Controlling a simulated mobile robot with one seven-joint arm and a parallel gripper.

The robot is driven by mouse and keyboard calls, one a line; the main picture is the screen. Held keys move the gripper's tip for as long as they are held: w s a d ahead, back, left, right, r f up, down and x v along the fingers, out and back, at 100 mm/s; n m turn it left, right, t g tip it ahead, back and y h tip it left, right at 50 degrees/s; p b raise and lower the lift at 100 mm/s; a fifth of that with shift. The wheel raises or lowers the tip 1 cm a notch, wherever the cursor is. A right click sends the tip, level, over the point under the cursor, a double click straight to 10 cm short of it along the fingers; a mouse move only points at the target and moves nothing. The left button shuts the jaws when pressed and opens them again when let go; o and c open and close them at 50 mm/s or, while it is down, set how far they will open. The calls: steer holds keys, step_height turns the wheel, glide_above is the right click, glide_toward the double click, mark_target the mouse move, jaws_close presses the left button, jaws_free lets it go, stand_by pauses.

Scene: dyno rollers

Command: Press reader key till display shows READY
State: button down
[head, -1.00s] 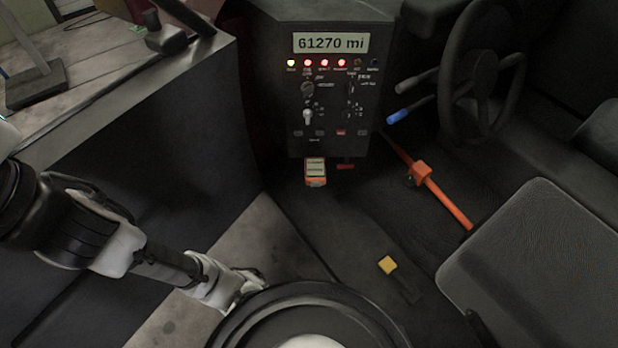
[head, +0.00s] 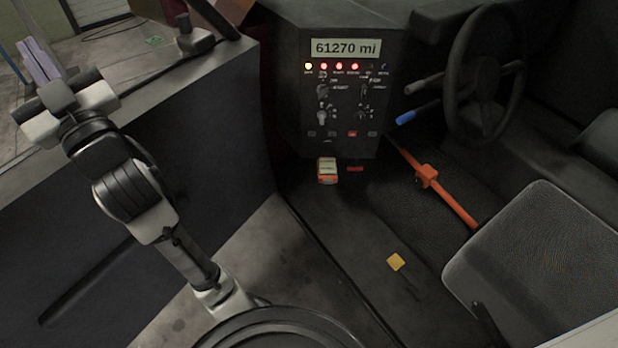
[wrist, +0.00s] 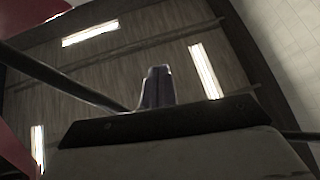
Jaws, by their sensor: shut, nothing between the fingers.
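A small orange device with a pale face (head: 327,171), which looks like the reader, hangs just below the dash panel in the head view. Its display text and key are too small to make out. My gripper (head: 38,60) is at the upper left of the head view, raised and far to the left of the device. Its fingers are together and hold nothing. They also show in the wrist view (wrist: 157,88), pointing up towards a ceiling with lights. The device is not in the wrist view.
The dash panel (head: 342,95) has knobs, lit lamps and a display reading 61270 mi. To its right are a steering wheel (head: 487,75), an orange bar (head: 448,200) and a seat (head: 545,250). A dark side wall (head: 170,160) stands between.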

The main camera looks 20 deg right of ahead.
steer(key=w+d+f+m+g+h, duration=0.2)
steer(key=w+d+f+m+h, duration=0.2)
steer(key=w+d+f+h, duration=0.4)
steer(key=w+d+f+m+g+h, duration=0.2)
steer(key=w+d+f+m+h, duration=0.25)
steer(key=d+f, duration=0.65)
steer(key=m+g+h, duration=0.8)
steer(key=g, duration=0.2)
glide_toward(328, 182)
steer(key=s+d+f, duration=0.2)
steer(key=s+f, duration=0.3)
steer(key=s, duration=0.2)
steer(key=shift+w+a, duration=0.1)
steer(key=shift+w, duration=0.05)
steer(key=shift+w, duration=0.1)
steer(key=w+d+b, duration=0.2)
steer(key=w, duration=0.6)
steer(key=shift+w, duration=0.2)
steer(key=shift+d, duration=0.1)
